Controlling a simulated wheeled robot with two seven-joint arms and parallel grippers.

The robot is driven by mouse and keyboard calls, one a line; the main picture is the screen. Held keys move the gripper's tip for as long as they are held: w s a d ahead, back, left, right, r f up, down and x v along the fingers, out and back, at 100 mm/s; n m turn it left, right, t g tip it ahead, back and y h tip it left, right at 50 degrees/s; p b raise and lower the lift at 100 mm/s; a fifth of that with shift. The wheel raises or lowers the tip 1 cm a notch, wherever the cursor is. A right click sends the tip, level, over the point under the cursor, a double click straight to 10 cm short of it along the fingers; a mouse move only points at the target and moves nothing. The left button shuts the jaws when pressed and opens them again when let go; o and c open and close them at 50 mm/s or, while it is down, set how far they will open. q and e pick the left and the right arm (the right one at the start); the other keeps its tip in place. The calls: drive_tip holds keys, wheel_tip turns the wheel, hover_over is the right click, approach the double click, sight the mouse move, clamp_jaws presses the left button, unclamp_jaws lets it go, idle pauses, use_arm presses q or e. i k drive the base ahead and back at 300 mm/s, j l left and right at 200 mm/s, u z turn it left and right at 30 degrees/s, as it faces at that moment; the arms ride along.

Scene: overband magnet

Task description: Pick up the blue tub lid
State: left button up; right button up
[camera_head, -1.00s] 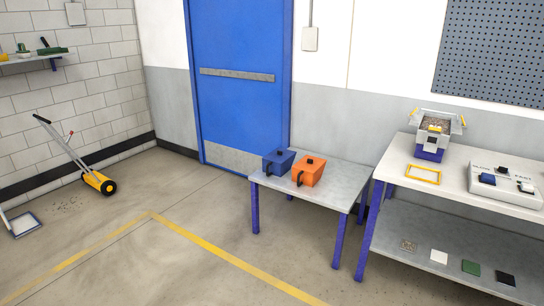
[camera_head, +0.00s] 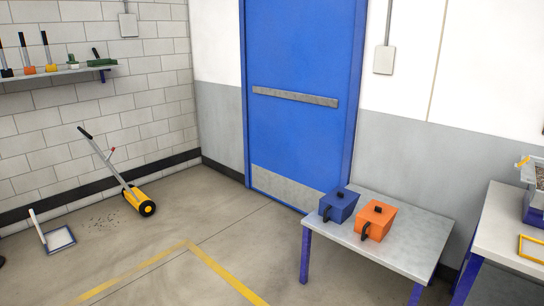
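A blue tub (camera_head: 337,207) stands on the low grey table (camera_head: 420,240), near its left end. Its blue lid (camera_head: 341,195) sits on top and has a small dark blue knob. A dark handle shows on the tub's front side. An orange tub (camera_head: 374,223) with an orange lid and a black knob stands just to its right. Neither of my grippers shows in the head view.
A taller bench (camera_head: 510,235) with a yellow frame (camera_head: 532,247) stands at the right edge. A yellow wheeled magnet sweeper (camera_head: 139,200) leans on the floor at left, near a dustpan-like tray (camera_head: 60,239). Open floor with yellow lines lies before the low table.

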sight(340, 197)
drive_tip(key=i, duration=3.35)
drive_tip(key=z, duration=0.5)
